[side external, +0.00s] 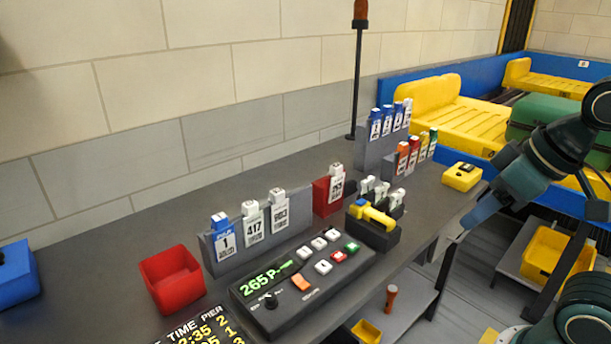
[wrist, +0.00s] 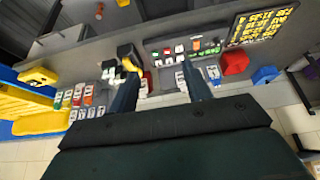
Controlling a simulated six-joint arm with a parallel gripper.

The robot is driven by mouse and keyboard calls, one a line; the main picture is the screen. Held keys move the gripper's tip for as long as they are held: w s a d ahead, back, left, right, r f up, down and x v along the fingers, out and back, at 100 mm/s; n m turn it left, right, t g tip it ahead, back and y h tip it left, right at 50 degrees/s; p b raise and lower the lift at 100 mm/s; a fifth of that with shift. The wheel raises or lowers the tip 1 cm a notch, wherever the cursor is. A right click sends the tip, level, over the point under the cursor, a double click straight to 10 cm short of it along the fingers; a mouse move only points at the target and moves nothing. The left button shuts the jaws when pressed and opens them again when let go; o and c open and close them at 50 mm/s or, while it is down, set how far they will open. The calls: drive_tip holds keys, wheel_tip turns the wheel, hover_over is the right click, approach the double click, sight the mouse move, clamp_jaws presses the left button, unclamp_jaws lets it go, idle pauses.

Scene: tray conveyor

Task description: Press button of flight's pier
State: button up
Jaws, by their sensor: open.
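The dark button console (side external: 275,318) sits on the grey counter, with a green display reading "265 P" and further characters I cannot make out. It carries several white buttons (side external: 323,267), a red button (side external: 338,256), a green button (side external: 352,247), an orange button (side external: 300,282) and a black knob (side external: 270,301). The console also shows in the wrist view (wrist: 172,47). The flight board (side external: 205,325) has yellow rows under "TIME PIER" and is cut off; in the wrist view (wrist: 262,25) its text is too small to read. My gripper (side external: 452,238) is open and empty, right of the console and apart from it.
A holder (side external: 262,238) with numbered tags stands behind the console. A black block with a yellow-handled tool (side external: 373,215) sits between console and gripper. A red bin (side external: 172,279) is left. A tall thin post (side external: 355,90) rises behind. Yellow trays (side external: 450,115) lie at back right.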

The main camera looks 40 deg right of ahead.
clamp_jaws()
idle(1.3)
